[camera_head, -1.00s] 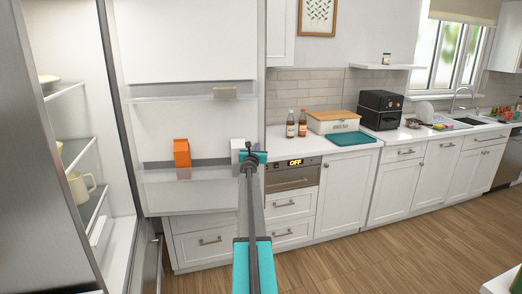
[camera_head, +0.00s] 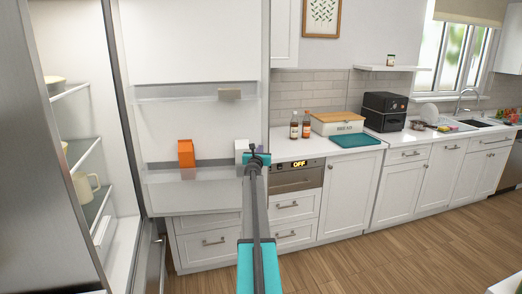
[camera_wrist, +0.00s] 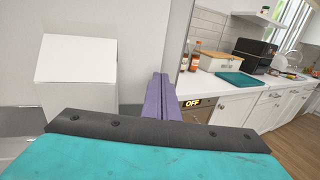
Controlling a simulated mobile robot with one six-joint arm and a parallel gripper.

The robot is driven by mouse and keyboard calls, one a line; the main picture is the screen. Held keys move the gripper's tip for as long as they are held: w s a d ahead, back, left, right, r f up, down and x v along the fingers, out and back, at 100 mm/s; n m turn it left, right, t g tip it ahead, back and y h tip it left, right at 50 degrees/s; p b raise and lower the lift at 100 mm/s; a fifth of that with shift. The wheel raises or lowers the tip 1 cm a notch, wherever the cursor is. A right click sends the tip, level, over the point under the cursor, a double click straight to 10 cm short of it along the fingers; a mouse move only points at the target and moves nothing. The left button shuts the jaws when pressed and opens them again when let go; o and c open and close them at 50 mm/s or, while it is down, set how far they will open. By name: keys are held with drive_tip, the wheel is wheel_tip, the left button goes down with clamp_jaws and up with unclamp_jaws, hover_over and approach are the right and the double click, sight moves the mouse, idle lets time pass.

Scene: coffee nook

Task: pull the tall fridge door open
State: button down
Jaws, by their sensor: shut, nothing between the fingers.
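The tall fridge door (camera_head: 190,50) stands wide open in the head view, its white inner face and shelves toward me. The open fridge (camera_head: 70,120) is at the left, its lit shelves showing. My gripper (camera_head: 256,150) is shut and empty. In the picture it overlaps the lower door shelf near the door's free edge; I cannot tell whether it touches. In the wrist view, the door's inner face (camera_wrist: 150,40) fills the left half behind my gripper's teal and dark body.
An orange carton (camera_head: 186,153) and a white box (camera_head: 241,146) sit on the lower door shelf. White drawers (camera_head: 296,205) and a counter with bottles, a bread bin (camera_head: 338,123) and a dark appliance (camera_head: 384,111) run right. The wooden floor (camera_head: 400,245) at the right is clear.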

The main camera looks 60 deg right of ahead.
drive_tip(key=s+a, duration=0.1)
drive_tip(key=a, duration=0.1)
drive_tip(key=s+a, duration=0.2)
drive_tip(key=shift+s, duration=0.1)
drive_tip(key=s+a+b, duration=0.1)
drive_tip(key=s+a, duration=0.4)
drive_tip(key=shift+a, duration=0.3)
idle(0.9)
